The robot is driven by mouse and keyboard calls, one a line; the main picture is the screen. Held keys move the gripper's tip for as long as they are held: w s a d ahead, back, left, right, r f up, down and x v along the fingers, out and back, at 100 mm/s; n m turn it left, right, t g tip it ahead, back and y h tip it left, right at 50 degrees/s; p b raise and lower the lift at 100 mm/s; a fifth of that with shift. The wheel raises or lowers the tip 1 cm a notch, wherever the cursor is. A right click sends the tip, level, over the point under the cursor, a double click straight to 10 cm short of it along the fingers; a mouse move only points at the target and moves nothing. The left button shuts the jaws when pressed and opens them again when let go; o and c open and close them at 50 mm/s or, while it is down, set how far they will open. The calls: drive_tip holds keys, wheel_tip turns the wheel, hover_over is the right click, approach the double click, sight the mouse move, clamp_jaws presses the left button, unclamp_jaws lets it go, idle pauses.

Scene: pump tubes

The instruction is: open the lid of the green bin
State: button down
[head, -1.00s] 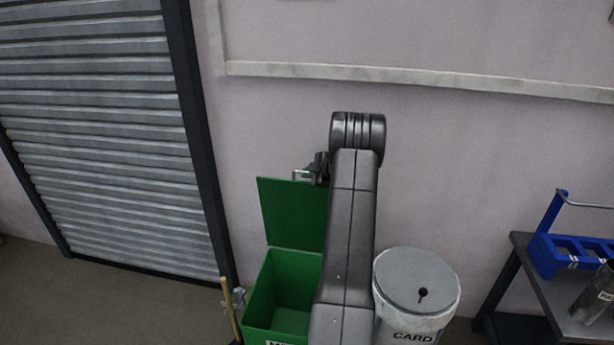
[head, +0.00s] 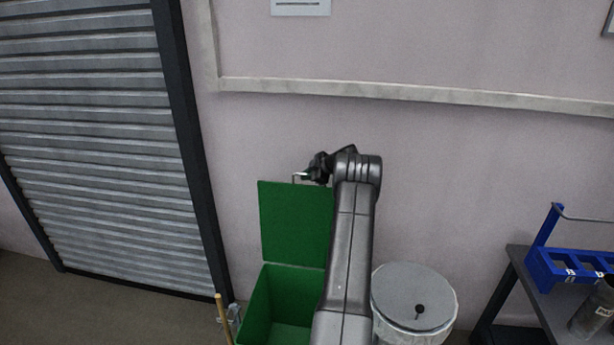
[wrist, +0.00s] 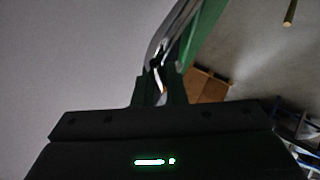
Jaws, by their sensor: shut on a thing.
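The green bin (head: 256,312) stands against the wall with its inside showing. Its green lid (head: 292,222) is raised and stands about upright at the back of the bin, near the wall. A metal handle (head: 298,176) sticks up at the lid's top edge. My gripper (head: 309,174) is at that handle. In the wrist view my gripper (wrist: 160,82) is shut on the metal handle (wrist: 158,45), with the green lid (wrist: 203,35) just beyond it. My arm hides the right side of the bin and part of the lid.
A white bin with a grey round lid (head: 413,297) stands close on the right. A wooden stick (head: 223,320) is at the green bin's left. A dark table (head: 530,275) with a blue rack (head: 570,265) is far right. A grey shutter (head: 85,130) is at left.

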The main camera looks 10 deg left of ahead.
drive_tip(key=shift+w+d+r, duration=0.1)
drive_tip(key=shift+w+r, duration=0.15)
drive_tip(key=shift+r, duration=0.1)
drive_tip(key=c, duration=1.7)
unclamp_jaws()
drive_tip(key=shift+w, duration=0.1)
drive_tip(key=shift+o, duration=1.1)
drive_tip(key=shift+w+f, duration=0.25)
drive_tip(key=shift+f, duration=0.1)
drive_tip(key=shift+s+r, duration=0.1)
drive_tip(key=shift+s, duration=0.05)
drive_tip(key=shift+s+d+r, duration=0.15)
drive_tip(key=shift+d+r, duration=0.05)
drive_tip(key=shift+d, duration=0.15)
drive_tip(key=b+v, duration=0.3)
drive_tip(key=v, duration=0.9)
drive_tip(key=shift+d+r, duration=0.25)
drive_tip(key=shift+r, duration=0.1)
drive_tip(key=shift+s+a+f, duration=0.1)
